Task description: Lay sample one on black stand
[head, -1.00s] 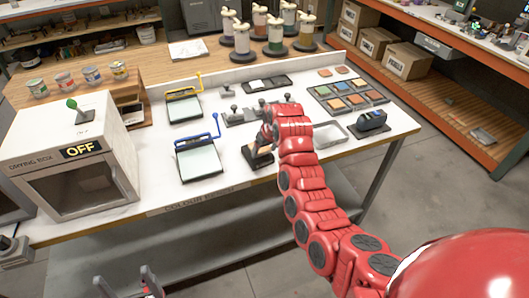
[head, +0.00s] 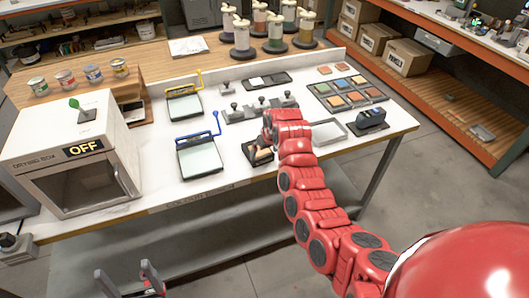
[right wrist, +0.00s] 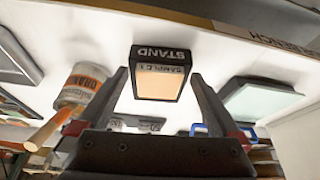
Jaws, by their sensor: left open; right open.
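The black stand (right wrist: 160,55), marked STAND, is on the white bench and shows between my right fingers in the right wrist view. A peach-coloured card labelled SAMPLE 1, sample one (right wrist: 158,84), appears to lie on its face. The stand also shows in the head view (head: 250,158), partly hidden by my right arm. My right gripper (right wrist: 158,85) is open, with a finger to either side of the stand in the picture; contact cannot be told. In the head view my right gripper (head: 266,138) is over the stand. My left gripper (head: 125,272) is open and empty, low in front of the bench.
A blue-handled frame (head: 200,158) is left of the stand. A grey tray (head: 327,133) and a dark blue device (head: 370,122) are to its right. A colour palette (head: 350,95) lies behind. A drying box (head: 75,155) reading OFF fills the bench's left end.

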